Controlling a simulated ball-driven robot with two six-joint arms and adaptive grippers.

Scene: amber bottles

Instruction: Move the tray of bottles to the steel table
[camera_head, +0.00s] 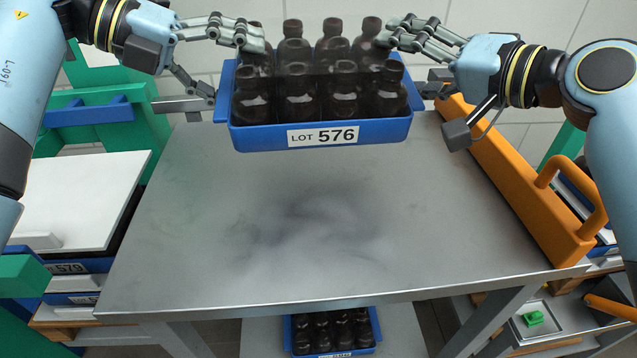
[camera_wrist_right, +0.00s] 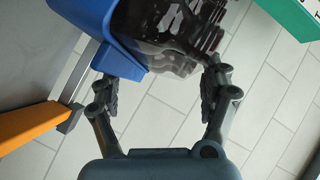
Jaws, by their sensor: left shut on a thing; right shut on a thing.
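The blue tray (camera_head: 250,138) labelled LOT 576 holds several dark amber bottles (camera_head: 342,105) standing upright. It appears held in the air at the far edge of the steel table (camera_head: 300,265), and a dark shadow lies on the bare top. My left gripper (camera_head: 232,68) is shut on the tray's left side, its upper fingers beside the bottles. My right gripper (camera_head: 405,64) is shut on the right side. In the right wrist view, the tray (camera_wrist_right: 88,18) and bottles (camera_wrist_right: 165,30) sit at the top, by the fingers of the right gripper (camera_wrist_right: 160,85); the exact contact is unclear.
An orange bar with a handle (camera_head: 530,190) runs along the table's right edge. A white panel (camera_head: 70,195) and a green frame (camera_head: 150,125) stand at the left. Another blue tray (camera_head: 378,328) of bottles sits below the table. The tabletop is clear.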

